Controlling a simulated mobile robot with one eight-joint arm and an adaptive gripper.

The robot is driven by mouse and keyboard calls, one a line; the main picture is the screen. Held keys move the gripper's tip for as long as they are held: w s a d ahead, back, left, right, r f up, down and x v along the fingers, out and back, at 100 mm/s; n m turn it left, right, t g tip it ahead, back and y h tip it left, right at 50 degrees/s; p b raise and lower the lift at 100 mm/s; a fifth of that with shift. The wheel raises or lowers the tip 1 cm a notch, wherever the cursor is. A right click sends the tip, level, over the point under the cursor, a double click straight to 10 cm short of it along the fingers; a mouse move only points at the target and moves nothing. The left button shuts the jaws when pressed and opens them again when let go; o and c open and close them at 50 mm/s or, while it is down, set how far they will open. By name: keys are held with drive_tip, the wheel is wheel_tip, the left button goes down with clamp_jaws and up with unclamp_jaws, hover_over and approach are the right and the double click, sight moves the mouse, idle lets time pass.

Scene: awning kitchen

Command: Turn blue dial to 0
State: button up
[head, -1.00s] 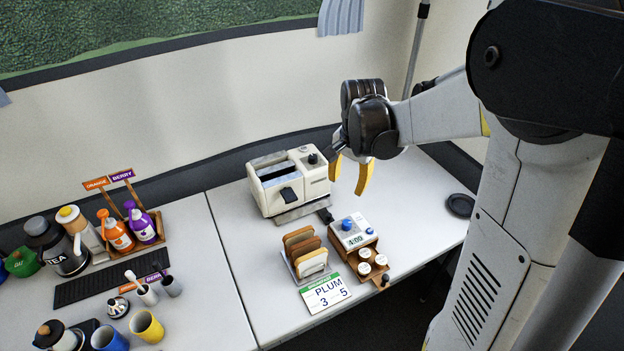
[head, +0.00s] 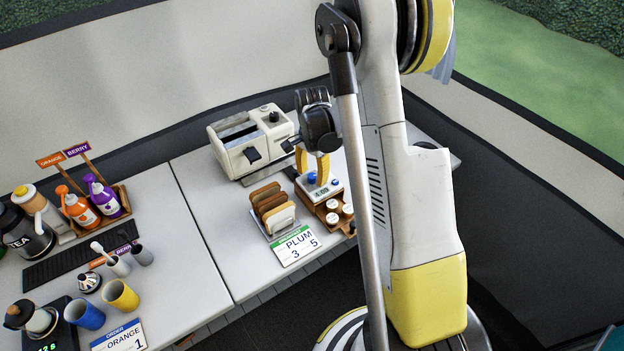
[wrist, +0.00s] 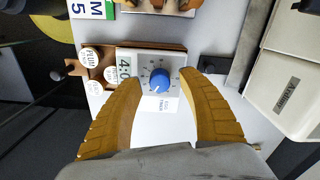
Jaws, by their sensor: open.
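The blue dial (wrist: 160,79) sits on a white timer box (wrist: 174,62) with tick marks around it and a small display (wrist: 125,69) beside it. A pale mark on the dial points to the lower left in the wrist view. My gripper (wrist: 160,83) is open, with one yellow finger on each side of the dial. Gaps show between the fingers and the dial. In the head view my gripper (head: 312,174) hangs over the timer, and the dial (head: 312,178) shows between its fingers. The fingers' exact height above the box is unclear.
A toaster (head: 250,140) stands just behind and left of the timer. A toast rack (head: 272,210) and the PLUM card (head: 297,245) are at its left. A wooden holder with round white-topped jars (head: 333,212) is in front.

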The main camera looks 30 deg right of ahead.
drive_tip(key=shift+f, duration=0.45)
drive_tip(key=shift+c, duration=0.4)
clamp_jaws()
